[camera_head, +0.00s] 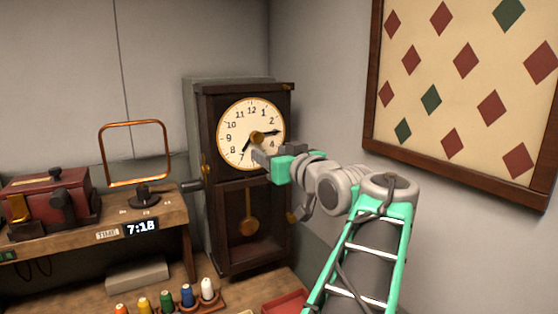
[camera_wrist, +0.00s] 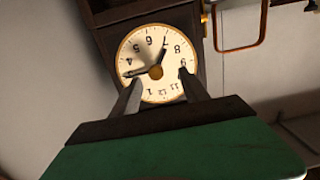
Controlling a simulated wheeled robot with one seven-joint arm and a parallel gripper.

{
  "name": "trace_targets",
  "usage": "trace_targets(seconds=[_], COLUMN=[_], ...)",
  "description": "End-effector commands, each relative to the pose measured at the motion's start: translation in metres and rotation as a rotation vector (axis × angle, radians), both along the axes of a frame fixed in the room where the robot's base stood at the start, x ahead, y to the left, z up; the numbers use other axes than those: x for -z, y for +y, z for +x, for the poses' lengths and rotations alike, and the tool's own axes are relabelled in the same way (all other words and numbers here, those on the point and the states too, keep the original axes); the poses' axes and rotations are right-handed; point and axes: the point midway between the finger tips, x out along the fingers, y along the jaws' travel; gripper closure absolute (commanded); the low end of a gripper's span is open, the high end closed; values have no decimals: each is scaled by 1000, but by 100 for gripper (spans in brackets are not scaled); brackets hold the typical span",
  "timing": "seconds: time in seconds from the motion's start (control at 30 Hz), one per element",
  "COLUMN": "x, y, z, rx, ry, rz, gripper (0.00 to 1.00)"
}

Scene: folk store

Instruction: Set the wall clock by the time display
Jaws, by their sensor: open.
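The wall clock (camera_head: 222,112) is a tall dark wooden case with a cream face and a brass centre knob (camera_head: 257,137). Its long hand points near 3 and its shorter hand near 7. The time display (camera_head: 142,227) reads about 7:18; its last digit is small and hard to read. My gripper (camera_head: 260,153) is in front of the face, just below and right of the centre. In the wrist view the clock face (camera_wrist: 150,55) is upside down, and my open fingers (camera_wrist: 159,77) stand wide apart either side of the knob (camera_wrist: 155,72), holding nothing. Whether they touch the face is unclear.
A wooden desk (camera_head: 60,245) at left bears a red box (camera_head: 48,203) and a copper frame (camera_head: 103,155) on a stand. Several thread spools (camera_head: 187,296) stand below the clock. A diamond-patterned framed panel (camera_head: 465,95) hangs on the right wall. A pendulum (camera_head: 250,224) hangs in the case.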

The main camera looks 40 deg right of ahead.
Motion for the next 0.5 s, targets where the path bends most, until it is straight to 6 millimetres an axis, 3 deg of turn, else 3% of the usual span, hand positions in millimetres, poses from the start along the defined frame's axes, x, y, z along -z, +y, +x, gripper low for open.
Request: trace_targets(seconds=[0.07, 0.17, 0.5], x=[-9, -15, -17], y=[-10, -12, -19], z=[-10, -10, 20], rx=[12, 10, 7], ry=[-31, -43, -40], rz=[-16, -22, -19], gripper=[47, 47, 47])
